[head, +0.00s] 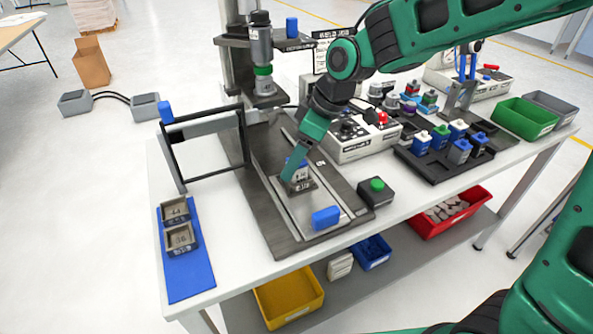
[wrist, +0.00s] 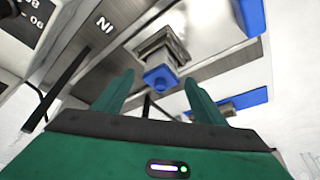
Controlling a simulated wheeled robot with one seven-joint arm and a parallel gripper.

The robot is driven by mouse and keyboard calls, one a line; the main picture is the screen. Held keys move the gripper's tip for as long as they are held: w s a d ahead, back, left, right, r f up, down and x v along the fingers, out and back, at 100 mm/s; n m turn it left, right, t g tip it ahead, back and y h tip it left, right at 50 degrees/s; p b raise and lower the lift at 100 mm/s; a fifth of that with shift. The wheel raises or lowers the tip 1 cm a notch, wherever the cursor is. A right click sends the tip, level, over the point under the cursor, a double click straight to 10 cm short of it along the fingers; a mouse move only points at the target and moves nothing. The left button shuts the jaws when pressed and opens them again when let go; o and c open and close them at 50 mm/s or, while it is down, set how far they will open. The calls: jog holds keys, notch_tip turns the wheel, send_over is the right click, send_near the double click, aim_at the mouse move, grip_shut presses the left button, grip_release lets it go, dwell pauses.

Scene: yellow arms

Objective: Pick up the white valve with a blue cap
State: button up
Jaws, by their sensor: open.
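The white valve with a blue cap (head: 301,172) stands in a small grey fixture (head: 298,187) on the metal plate of the press station. Its blue cap (wrist: 160,78) shows in the wrist view, framed between my two green fingers, with the grey fixture around and behind it. My gripper (head: 290,172) is pointed down at the valve, close to it and partly covering it in the head view. Whether the fingers touch the valve I cannot tell.
A press column (head: 262,60) stands behind the fixture. A black frame (head: 205,150) is to the left, a blue block (head: 326,217) in front, and a green button box (head: 376,190) to the right. A black tray (head: 445,165) holds several more valves. A blue mat (head: 190,275) carries two bins.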

jog(key=shift+f, duration=0.1)
jog(key=c, duration=1.1)
jog(key=shift+c, duration=0.2)
